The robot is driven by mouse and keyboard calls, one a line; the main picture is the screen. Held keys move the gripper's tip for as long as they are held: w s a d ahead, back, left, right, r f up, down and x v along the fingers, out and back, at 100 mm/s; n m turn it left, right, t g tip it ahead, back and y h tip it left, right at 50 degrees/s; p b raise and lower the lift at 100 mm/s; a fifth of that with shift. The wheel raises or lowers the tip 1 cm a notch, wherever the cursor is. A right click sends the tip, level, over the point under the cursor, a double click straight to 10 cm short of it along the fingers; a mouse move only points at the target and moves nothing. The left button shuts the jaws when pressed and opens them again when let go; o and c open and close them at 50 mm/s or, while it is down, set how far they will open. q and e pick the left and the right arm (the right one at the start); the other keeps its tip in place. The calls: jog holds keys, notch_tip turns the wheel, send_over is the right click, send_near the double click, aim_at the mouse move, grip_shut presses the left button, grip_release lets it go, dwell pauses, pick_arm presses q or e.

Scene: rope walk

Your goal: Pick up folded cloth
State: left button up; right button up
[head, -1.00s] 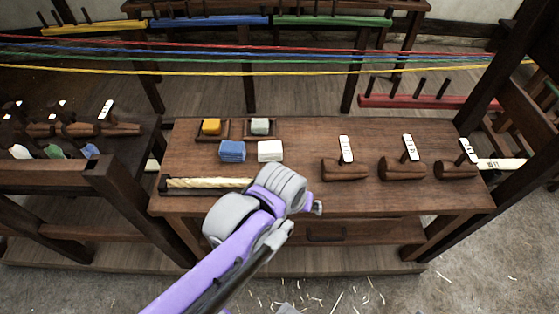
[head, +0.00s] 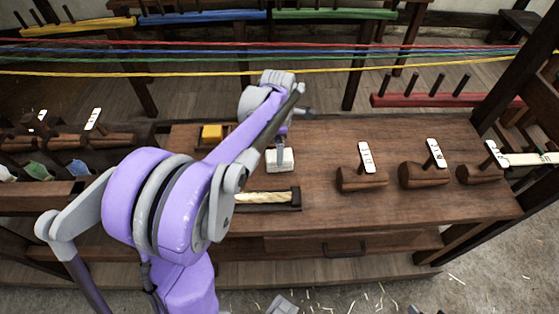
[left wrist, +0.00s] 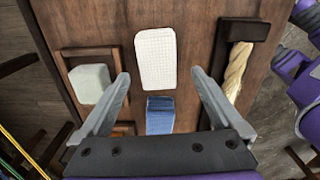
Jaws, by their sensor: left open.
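A white folded cloth (head: 281,161) with a fine grid weave lies flat on the wooden bench. In the left wrist view the white cloth (left wrist: 155,58) lies just ahead of and partly between the fingertips. A blue folded cloth (left wrist: 160,115) lies closer to the palm, between the fingers; my arm hides it in the head view. My left gripper (left wrist: 160,78) is open and empty, pointing down above the cloths. In the head view my left gripper (head: 281,147) is right over the white cloth. My right gripper is not clearly in view.
A yellow block (head: 212,132) and a pale block (left wrist: 90,83) sit in small wooden trays. A rope piece (head: 264,197) lies in a dark holder near the front. Coloured ropes (head: 400,70) stretch behind the bench.

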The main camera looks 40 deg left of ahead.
pick_arm(q)
jog(key=f, duration=0.6)
jog(key=shift+w, duration=0.3)
jog(key=c, duration=1.4)
notch_tip(320, 180, up, 10)
